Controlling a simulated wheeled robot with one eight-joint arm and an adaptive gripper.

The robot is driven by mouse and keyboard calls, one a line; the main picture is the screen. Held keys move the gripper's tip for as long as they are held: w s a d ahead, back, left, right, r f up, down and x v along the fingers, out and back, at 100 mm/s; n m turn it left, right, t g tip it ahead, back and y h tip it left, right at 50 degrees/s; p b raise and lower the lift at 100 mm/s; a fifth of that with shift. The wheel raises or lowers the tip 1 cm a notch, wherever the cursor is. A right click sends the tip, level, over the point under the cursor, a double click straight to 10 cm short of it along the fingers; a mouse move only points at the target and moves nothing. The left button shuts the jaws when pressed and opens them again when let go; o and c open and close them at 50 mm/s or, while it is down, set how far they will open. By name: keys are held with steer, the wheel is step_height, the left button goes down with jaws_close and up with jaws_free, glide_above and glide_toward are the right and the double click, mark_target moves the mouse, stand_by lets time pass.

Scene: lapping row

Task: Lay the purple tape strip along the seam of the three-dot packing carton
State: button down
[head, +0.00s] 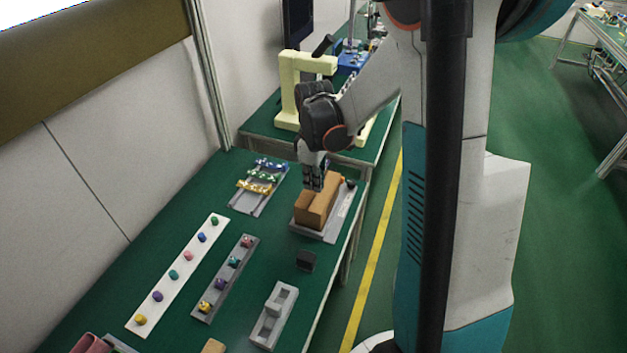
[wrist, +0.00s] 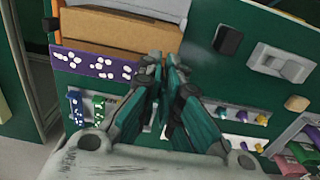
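The brown packing carton (head: 314,209) sits on a grey plate near the table's right edge; it also fills the upper left of the wrist view (wrist: 120,33). Its dot mark does not show. The purple tape strip (wrist: 92,66), with white spots, stretches left from the fingers in the wrist view, in front of the carton's lower side. My gripper (wrist: 163,68) looks shut on the strip's right end, though the fingers hide the contact. In the head view, my gripper (head: 315,182) is just above or beside the carton, and the strip cannot be made out.
A rack (head: 246,205) with blue, green and yellow strips lies left of the carton. A small black block (head: 305,260) and a grey fixture (head: 274,316) lie nearer. A white strip (head: 178,275) and a grey tray (head: 225,278) carry coloured pieces. A cream frame (head: 288,90) stands behind.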

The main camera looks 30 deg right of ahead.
mark_target(314, 204)
steer(key=shift+f+b, duration=2.15)
steer(key=shift+f, duration=0.9)
steer(key=c, duration=1.7)
jaws_free()
step_height(314, 204, up, 12)
steer(key=shift+r, duration=0.1)
